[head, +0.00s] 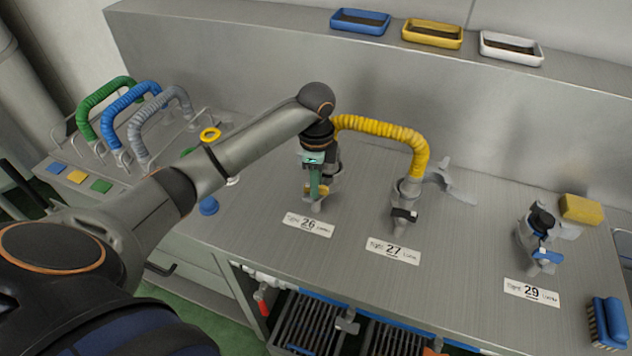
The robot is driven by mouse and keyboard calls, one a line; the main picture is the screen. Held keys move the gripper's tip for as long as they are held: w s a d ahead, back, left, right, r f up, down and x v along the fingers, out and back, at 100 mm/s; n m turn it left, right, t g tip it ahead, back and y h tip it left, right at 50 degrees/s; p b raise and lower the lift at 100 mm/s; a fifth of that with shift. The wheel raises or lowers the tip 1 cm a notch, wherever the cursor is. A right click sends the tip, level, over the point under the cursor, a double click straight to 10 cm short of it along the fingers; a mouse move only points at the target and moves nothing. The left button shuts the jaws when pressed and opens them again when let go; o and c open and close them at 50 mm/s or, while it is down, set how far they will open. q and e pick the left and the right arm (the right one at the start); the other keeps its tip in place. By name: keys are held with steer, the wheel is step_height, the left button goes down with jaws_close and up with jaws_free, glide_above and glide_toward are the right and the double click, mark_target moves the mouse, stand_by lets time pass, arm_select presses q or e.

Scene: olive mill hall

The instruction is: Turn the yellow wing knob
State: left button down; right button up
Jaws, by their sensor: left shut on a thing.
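The yellow wing knob (312,189) sits on the tap behind the label 26 (308,224) on the steel bench. Only a little of its yellow shows around my fingers. My left gripper (314,192) points down from above and is shut on the knob. My arm and wrist hide part of the tap behind it. A yellow ribbed hose (385,129) arches from behind my wrist to the tap at label 27 (393,250). That tap carries a black wing knob (404,214). My right gripper is out of view.
A tap with a blue knob (546,255) stands behind label 29 (531,293). A yellow sponge (581,209) and a blue brush (608,322) lie at the right. Green, blue and grey hoses (163,118) stand at the left. The bench between labels 27 and 29 is clear.

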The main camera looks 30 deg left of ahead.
arm_select(q)
steer(key=shift+m, duration=1)
steer(key=c, duration=0.9)
jaws_free()
steer(key=shift+r, duration=0.15)
step_height(320, 180, up, 12)
steer(key=shift+r, duration=0.15)
